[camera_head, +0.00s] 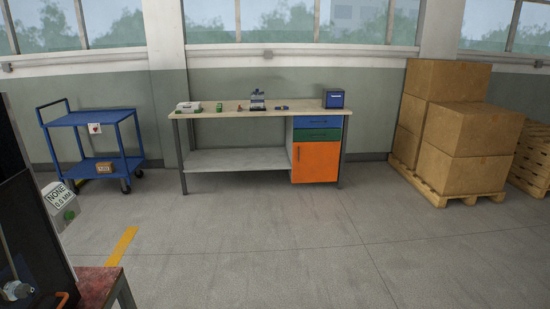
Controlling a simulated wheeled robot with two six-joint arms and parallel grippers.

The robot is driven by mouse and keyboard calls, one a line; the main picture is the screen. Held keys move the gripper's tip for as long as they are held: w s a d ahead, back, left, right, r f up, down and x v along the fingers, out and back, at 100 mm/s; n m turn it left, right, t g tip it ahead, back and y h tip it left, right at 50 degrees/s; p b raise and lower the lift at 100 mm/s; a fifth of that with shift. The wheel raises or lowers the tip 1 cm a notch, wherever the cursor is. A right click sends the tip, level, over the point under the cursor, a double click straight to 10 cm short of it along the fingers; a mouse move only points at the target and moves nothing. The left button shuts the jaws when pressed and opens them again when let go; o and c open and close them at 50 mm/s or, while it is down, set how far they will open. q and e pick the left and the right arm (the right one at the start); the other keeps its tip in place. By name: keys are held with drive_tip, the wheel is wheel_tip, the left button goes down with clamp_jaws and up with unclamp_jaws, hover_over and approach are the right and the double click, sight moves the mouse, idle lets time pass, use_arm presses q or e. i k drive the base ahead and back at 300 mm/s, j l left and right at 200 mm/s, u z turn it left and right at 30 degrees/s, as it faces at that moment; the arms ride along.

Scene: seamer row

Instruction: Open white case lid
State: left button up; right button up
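A small white case (188,107) sits at the left end of a workbench (257,112) across the room. Its lid appears to be down, though it is too small to be sure. Neither of my grippers shows in the head view, and the bench is several steps of floor away.
Small tools and a blue box (333,98) stand on the bench. A blue cart (92,119) is left of it, and cardboard boxes (466,134) on a pallet are at right. A dark machine (28,220) and red-topped table (97,284) stand near left. The central floor is clear.

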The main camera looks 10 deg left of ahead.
sight(189, 106)
drive_tip(key=i+l+u, duration=0.1)
drive_tip(key=i+u, duration=0.25)
drive_tip(key=i, duration=1.6)
drive_tip(key=i+u, duration=0.15)
drive_tip(key=i, duration=0.35)
drive_tip(key=i+u, duration=0.15)
drive_tip(key=i, duration=0.35)
drive_tip(key=i+l+u, duration=0.15)
drive_tip(key=i, duration=0.35)
drive_tip(key=i+l+u, duration=0.1)
drive_tip(key=i, duration=0.35)
drive_tip(key=l, duration=0.1)
